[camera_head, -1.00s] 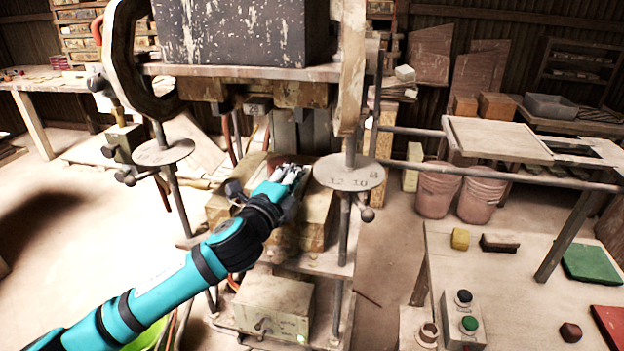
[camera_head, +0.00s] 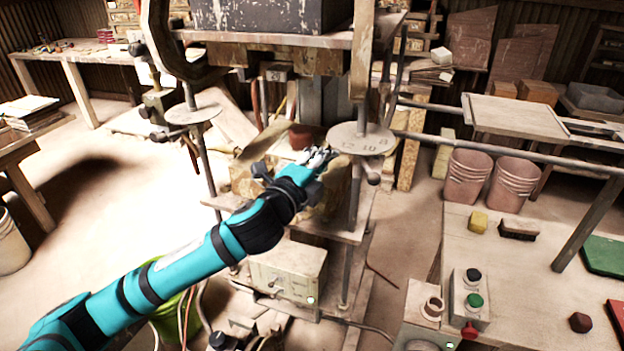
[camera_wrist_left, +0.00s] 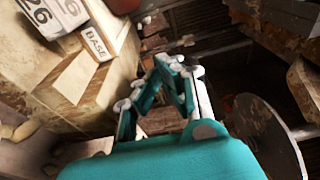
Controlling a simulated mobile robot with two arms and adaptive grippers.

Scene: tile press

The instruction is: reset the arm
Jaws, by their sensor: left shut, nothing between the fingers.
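My left arm reaches in from the lower left in the head view. Its gripper (camera_head: 322,155) is in front of the tile press (camera_head: 270,40), close to the round numbered plate (camera_head: 361,138). In the left wrist view the gripper (camera_wrist_left: 176,65) has its fingers drawn together with nothing between them. A wooden block (camera_wrist_left: 70,85) with a "BASE" label lies to the left of the fingers there. The arm and gripper partly hide the press's lower block in the head view. My right gripper is not in view.
At the right, a table (camera_head: 530,270) bears a button box (camera_head: 470,298), a yellow sponge (camera_head: 478,222), a brush (camera_head: 518,230) and a green tile (camera_head: 605,256). Pink buckets (camera_head: 467,177) stand behind it. A grey control box (camera_head: 288,270) sits low on the press. Open floor lies at left.

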